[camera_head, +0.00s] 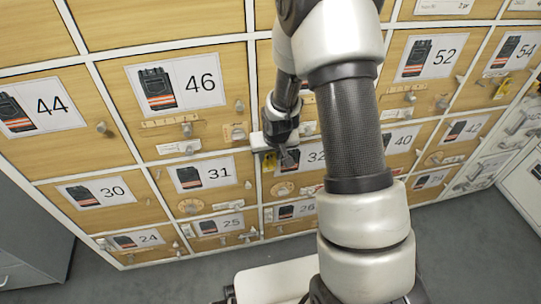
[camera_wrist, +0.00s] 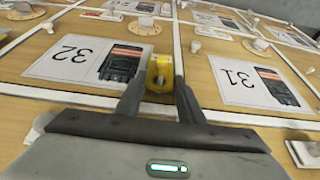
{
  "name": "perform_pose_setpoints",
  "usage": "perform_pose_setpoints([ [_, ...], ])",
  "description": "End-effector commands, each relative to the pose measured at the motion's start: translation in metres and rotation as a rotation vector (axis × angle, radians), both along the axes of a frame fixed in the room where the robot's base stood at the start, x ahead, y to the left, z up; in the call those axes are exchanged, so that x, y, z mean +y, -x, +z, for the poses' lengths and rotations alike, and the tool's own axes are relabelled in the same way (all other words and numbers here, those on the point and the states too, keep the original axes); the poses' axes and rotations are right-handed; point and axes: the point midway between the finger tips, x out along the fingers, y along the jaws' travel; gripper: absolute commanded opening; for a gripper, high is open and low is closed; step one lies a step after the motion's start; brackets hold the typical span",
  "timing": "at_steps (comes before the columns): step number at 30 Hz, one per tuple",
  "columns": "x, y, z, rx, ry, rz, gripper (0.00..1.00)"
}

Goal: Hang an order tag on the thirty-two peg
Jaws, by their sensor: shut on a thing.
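The card marked 32 (camera_head: 313,156) shows partly behind my arm in the head view. It also shows upside down at the left in the wrist view (camera_wrist: 78,60). My gripper (camera_head: 285,160) is at the left side of this card, close to the panel front. In the wrist view my gripper (camera_wrist: 160,88) is shut on a yellow order tag (camera_wrist: 160,70). The tag also shows as a small yellow patch (camera_head: 270,162) in the head view. A wooden piece (camera_wrist: 145,26) sits on the 32 panel beyond the fingertips. I cannot tell whether the tag touches a peg.
The card marked 31 (camera_head: 201,173) is on the panel to the left, with a round wooden tag (camera_head: 190,206) below it. The 46 panel (camera_head: 187,87) is above, with pegs and tags. My arm hides part of the panels to the right. Grey floor (camera_head: 180,280) lies below.

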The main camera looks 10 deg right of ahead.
Motion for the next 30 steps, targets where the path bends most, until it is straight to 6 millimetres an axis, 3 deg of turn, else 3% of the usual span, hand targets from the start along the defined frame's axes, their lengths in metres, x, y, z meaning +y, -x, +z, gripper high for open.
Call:
perform_pose_setpoints([
  [9, 0.000, 0.000, 0.000, 0.000, 0.000, 0.000, 0.04],
  [10, 0.000, 0.000, 0.000, 0.000, 0.000, 0.000, 0.36],
  [14, 0.000, 0.000, 0.000, 0.000, 0.000, 0.000, 0.57],
  [23, 0.000, 0.000, 0.002, -0.001, 0.000, 0.000, 0.57],
  [30, 0.000, 0.012, 0.034, -0.004, 0.000, -0.001, 0.57],
])
